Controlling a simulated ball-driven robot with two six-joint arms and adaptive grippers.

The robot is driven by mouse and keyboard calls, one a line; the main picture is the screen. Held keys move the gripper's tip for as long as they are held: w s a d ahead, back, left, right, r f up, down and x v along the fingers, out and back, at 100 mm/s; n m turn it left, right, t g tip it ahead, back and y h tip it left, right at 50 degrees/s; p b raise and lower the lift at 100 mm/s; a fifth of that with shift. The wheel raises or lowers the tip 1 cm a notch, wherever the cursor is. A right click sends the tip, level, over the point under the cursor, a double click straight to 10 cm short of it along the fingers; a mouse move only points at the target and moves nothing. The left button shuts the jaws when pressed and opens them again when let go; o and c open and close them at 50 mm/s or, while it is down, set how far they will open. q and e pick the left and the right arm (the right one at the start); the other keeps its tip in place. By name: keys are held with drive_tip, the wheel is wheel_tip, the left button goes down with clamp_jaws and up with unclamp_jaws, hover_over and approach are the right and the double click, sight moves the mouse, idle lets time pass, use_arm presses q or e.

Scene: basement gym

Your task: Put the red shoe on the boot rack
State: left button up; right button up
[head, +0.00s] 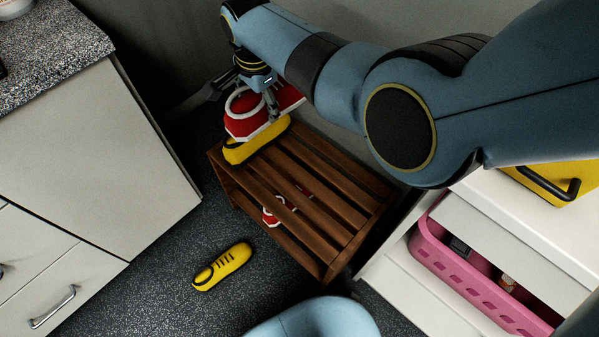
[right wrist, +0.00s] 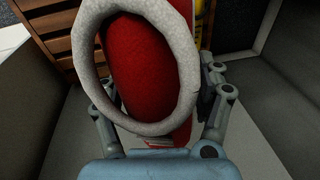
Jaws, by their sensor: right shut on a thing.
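The red shoe (head: 241,125) with white trim is held between the fingers of my right gripper (head: 269,103), over the far left end of the wooden boot rack (head: 330,175). In the right wrist view the shoe's red inside and pale collar (right wrist: 150,65) fill the space between the fingers. A yellow shoe (head: 240,153) is at that end of the rack's top, partly hidden by the red shoe. I cannot tell whether the two shoes touch. My left gripper is not in view.
Another red and white shoe (head: 272,213) shows through the slats on the lower level. A yellow shoe (head: 222,267) lies on the dark floor in front of the rack. A counter (head: 80,140) is at left. A pink basket (head: 460,275) is in the white shelf unit at right. The rack's top middle is clear.

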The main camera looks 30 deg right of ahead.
drive_tip(key=s+d+f+g+b, duration=0.2)
drive_tip(key=s+d+f+b, duration=0.3)
drive_tip(key=s+f+b, duration=0.3)
drive_tip(key=s+d+f+g+b, duration=0.2)
drive_tip(key=s+d+f+b, duration=0.3)
drive_tip(key=s+f+b, duration=0.3)
drive_tip(key=w+a+f+b, duration=0.1)
drive_tip(key=w+f+b, duration=0.1)
drive_tip(key=w, duration=0.1)
drive_tip(key=w+a+f+b, duration=0.2)
drive_tip(key=w, duration=0.1)
drive_tip(key=w+a+f+b, duration=0.1)
drive_tip(key=w+f, duration=0.1)
drive_tip(key=w, duration=0.1)
drive_tip(key=shift+a+f+b, duration=0.15)
drive_tip(key=shift+a+b, duration=0.2)
drive_tip(key=shift+b, duration=0.05)
drive_tip(key=shift+w+a+f, duration=0.1)
drive_tip(key=shift+w+a, duration=0.05)
drive_tip(key=shift+w, duration=0.1)
drive_tip(key=shift+w+f, duration=0.15)
wheel_tip(320, 180, down, 4)
drive_tip(key=shift+r+b, duration=0.2)
drive_tip(key=shift+b, duration=1.05)
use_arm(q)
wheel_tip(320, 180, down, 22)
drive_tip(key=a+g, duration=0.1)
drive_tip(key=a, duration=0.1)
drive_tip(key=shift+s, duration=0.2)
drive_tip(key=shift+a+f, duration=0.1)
